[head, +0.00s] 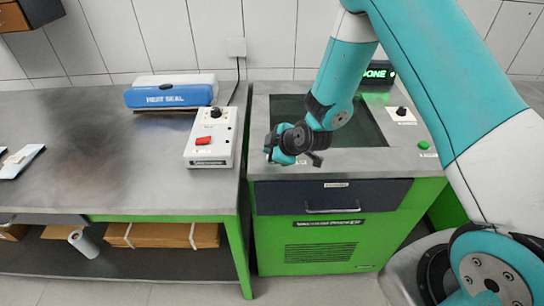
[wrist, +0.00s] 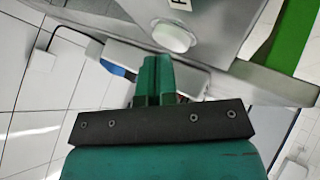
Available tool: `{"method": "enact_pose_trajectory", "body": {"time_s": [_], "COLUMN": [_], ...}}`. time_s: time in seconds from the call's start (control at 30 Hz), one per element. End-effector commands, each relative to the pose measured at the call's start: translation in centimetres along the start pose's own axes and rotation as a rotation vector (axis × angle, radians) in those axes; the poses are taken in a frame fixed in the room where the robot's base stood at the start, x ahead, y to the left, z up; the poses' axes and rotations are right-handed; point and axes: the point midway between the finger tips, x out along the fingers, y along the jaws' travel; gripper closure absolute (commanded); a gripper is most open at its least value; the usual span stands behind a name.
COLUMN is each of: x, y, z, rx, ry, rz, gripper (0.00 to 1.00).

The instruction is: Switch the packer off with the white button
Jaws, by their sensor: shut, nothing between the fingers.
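The packer is a green cabinet with a grey metal top (head: 360,161), a dark chamber window (head: 371,128) and a lit green display reading "DONE" (head: 379,73). In the wrist view, a round white button (wrist: 172,37) sits on a grey surface beside a partly cut-off label. My gripper (head: 272,150) is over the front left of the packer's top. In the wrist view its teal fingers (wrist: 158,58) are together and empty, and their tips appear just below the white button; I cannot tell whether they touch. In the head view I cannot make out the white button; my gripper may hide it.
A white control box (head: 213,140) with a red switch (head: 204,141) stands left of my gripper. A blue heat sealer (head: 170,95) is behind it. A black knob (head: 401,111) and green button (head: 423,145) are on the packer's right. The left bench (head: 90,130) is mostly clear.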

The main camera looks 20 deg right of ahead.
Motion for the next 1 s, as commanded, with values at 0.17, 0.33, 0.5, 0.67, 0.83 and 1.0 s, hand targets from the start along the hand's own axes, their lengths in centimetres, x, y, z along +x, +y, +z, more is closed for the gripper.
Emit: {"method": "enact_pose_trajectory", "body": {"time_s": [0.17,0.33,0.5,0.67,0.83,1.0], "x": [0.2,0.3,0.4,0.4,0.0,-0.7], "y": [-0.1,-0.2,-0.3,-0.3,0.0,0.5], "z": [0.1,0.2,0.3,0.3,0.0,-0.5], "rx": [0.0,0.0,0.0,0.0,0.0,0.0], "ry": [0.0,0.0,0.0,0.0,0.0,0.001], "rz": [0.0,0.0,0.0,0.0,0.001,0.001], "gripper": [1.0,1.0,1.0,1.0,1.0,1.0]}}
